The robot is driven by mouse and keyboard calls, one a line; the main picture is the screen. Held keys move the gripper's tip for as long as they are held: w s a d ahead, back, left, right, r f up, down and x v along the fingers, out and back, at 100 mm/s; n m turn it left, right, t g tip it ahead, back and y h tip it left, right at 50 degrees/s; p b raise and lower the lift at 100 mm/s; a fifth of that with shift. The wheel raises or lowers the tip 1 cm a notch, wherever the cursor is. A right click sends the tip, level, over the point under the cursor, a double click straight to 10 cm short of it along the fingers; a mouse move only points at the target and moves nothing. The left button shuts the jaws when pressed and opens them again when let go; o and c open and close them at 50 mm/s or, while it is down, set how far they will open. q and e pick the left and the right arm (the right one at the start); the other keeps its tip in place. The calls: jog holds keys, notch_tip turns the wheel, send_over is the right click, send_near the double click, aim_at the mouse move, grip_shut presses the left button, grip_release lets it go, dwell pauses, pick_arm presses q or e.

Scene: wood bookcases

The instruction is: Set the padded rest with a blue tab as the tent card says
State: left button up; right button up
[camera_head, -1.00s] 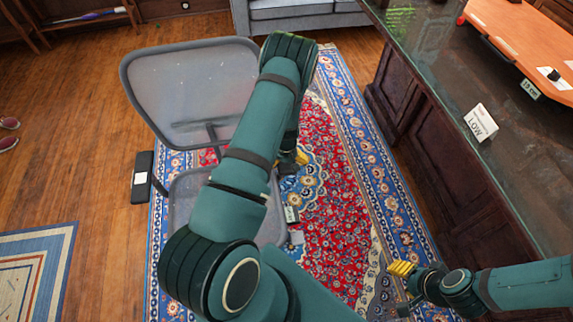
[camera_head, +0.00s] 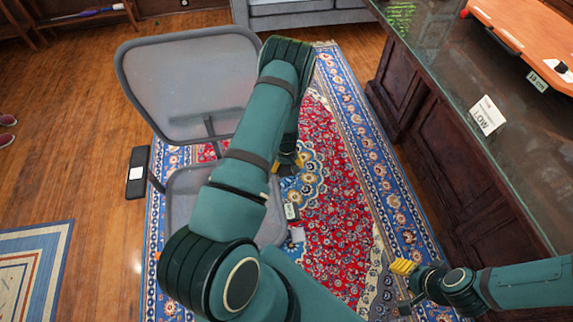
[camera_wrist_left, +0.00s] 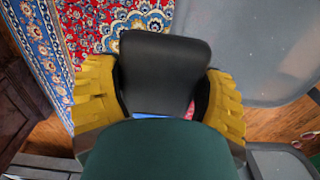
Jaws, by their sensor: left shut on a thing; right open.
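The grey mesh chair (camera_head: 185,80) stands on the patterned rug. My left gripper (camera_head: 290,165) is low at the chair's right side, partly hidden behind my own arm. In the left wrist view, its yellow fingers (camera_wrist_left: 160,78) are shut on a black padded rest (camera_wrist_left: 165,62), one on each side. A strip of blue (camera_wrist_left: 150,115) shows at the pad's near edge; my green wrist covers the rest. Another black padded rest (camera_head: 138,172) with a white label is at the chair's left. The white tent card (camera_head: 487,115) on the desk reads "LOW". My right gripper (camera_head: 402,268) is open and empty.
The glass-topped wooden desk (camera_head: 455,75) runs along the right, with an orange board (camera_head: 525,35) and a small label (camera_head: 537,82) on it. A small label (camera_head: 291,211) shows by the chair seat.

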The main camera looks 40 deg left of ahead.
pick_arm(q)
jog(key=shift+f+b, duration=0.35)
jog(key=shift+f, duration=0.55)
jog(key=shift+r, duration=0.1)
jog(key=o, duration=1.2)
jog(key=shift+o, duration=0.2)
jog(key=shift+r, duration=0.1)
notch_tip(320, 180, up, 12)
jog(key=shift+f, duration=0.1)
